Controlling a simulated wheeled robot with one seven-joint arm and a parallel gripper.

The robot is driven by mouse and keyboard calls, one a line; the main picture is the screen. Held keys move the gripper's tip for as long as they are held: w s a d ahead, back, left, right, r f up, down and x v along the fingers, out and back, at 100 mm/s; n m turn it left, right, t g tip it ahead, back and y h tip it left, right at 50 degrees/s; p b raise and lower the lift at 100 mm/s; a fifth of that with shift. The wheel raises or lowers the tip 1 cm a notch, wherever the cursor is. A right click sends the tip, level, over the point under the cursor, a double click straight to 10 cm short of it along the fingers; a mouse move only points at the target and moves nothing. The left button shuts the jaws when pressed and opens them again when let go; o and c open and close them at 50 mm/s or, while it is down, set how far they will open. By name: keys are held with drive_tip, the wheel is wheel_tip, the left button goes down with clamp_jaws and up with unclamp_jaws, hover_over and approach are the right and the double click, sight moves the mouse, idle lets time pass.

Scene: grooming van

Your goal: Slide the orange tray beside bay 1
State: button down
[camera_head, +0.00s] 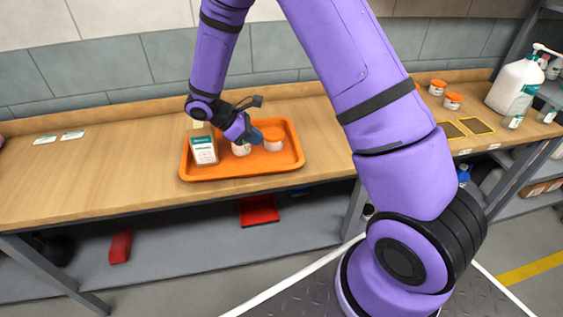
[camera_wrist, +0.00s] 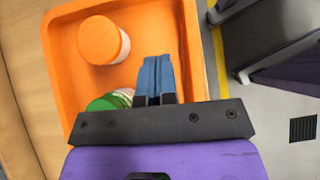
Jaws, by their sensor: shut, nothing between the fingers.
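The orange tray (camera_head: 250,172) lies on the wooden bench left of my arm. It holds a white and teal box-like container, a jar partly hidden by my gripper, and a white jar with an orange lid (camera_head: 273,134). My gripper (camera_head: 256,136) is shut and empty, over the tray between the jars. In the wrist view, its blue fingers (camera_wrist: 155,68) point into the tray (camera_wrist: 62,62), beside the orange-lidded jar (camera_wrist: 103,40) and a green-lidded jar (camera_wrist: 105,102). Whether they touch the tray is unclear. Two yellow-outlined dark squares (camera_head: 477,126) with small labels lie on the right; their text is unreadable.
Two small orange-lidded jars (camera_head: 453,101) and a white pump bottle (camera_head: 517,84) stand at the bench's right. A tiled wall (camera_head: 110,65) runs behind. My arm hides part of the bench.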

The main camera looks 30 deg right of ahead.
sight(298, 159)
drive_tip(key=x, duration=1)
drive_tip(key=shift+a+f, duration=0.4)
drive_tip(key=d, duration=0.1)
drive_tip(key=s+d, duration=0.1)
drive_tip(key=d, duration=0.1)
drive_tip(key=shift+s+d, duration=0.2)
drive_tip(key=shift+d, duration=0.3)
drive_tip(key=s+d, duration=0.2)
drive_tip(key=d, duration=0.5)
drive_tip(key=s+d, duration=0.3)
drive_tip(key=d, duration=0.3)
drive_tip(key=s+d, duration=0.2)
drive_tip(key=d, duration=0.5)
drive_tip(key=shift+s+d, duration=0.15)
drive_tip(key=shift+d, duration=0.15)
